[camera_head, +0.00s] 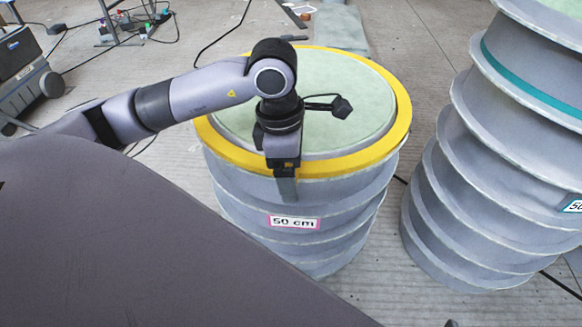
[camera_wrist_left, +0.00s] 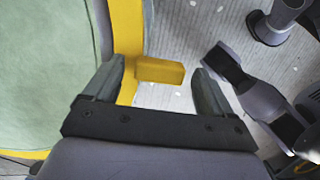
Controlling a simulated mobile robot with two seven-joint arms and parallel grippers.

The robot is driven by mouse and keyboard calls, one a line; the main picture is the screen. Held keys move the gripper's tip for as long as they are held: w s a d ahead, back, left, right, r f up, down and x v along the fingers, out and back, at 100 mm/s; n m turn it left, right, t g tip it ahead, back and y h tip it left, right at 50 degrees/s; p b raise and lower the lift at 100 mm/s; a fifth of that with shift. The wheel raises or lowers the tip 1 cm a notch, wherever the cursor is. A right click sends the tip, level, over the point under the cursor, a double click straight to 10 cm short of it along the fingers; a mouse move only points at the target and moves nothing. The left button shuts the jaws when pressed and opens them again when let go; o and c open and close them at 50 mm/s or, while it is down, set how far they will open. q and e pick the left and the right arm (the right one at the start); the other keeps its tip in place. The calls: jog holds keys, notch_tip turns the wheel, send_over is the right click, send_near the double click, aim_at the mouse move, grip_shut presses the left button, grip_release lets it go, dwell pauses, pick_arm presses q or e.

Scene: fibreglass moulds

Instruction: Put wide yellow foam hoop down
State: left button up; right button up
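The wide yellow foam hoop (camera_head: 402,112) lies around the top rim of the grey ribbed mould marked "50 cm" (camera_head: 340,220). It looks level and seated all round, though my arm hides part of its far left side. My left gripper (camera_head: 286,187) points down at the hoop's front edge. In the left wrist view, the hoop (camera_wrist_left: 127,30) passes by the left finger, and a yellow tab (camera_wrist_left: 160,71) sticks out from it. The fingers of the left gripper (camera_wrist_left: 158,82) are apart, with the tab between their tips and a clear gap to the right finger. My right gripper is out of view.
A taller grey ribbed mould (camera_head: 475,170) with a teal band stands close on the right. Dark cables cross the concrete floor (camera_head: 410,40). A grey wheeled case (camera_head: 25,75) stands at the far left. Floor behind the moulds is mostly free.

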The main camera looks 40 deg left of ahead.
pick_arm(q)
jog(key=shift+r, duration=0.1)
jog(key=shift+r, duration=0.35)
jog(key=r, duration=0.2)
jog(key=r+p, duration=0.1)
jog(key=r, duration=0.1)
jog(key=r+p, duration=0.1)
jog(key=r, duration=0.1)
jog(key=shift+s+a+r, duration=0.2)
jog(key=shift+a+r, duration=0.1)
jog(key=shift+a, duration=0.05)
jog(key=r, duration=0.1)
jog(key=r+p, duration=0.1)
jog(key=r, duration=0.2)
jog(key=shift+s+a+r, duration=0.2)
jog(key=shift+a+r, duration=0.05)
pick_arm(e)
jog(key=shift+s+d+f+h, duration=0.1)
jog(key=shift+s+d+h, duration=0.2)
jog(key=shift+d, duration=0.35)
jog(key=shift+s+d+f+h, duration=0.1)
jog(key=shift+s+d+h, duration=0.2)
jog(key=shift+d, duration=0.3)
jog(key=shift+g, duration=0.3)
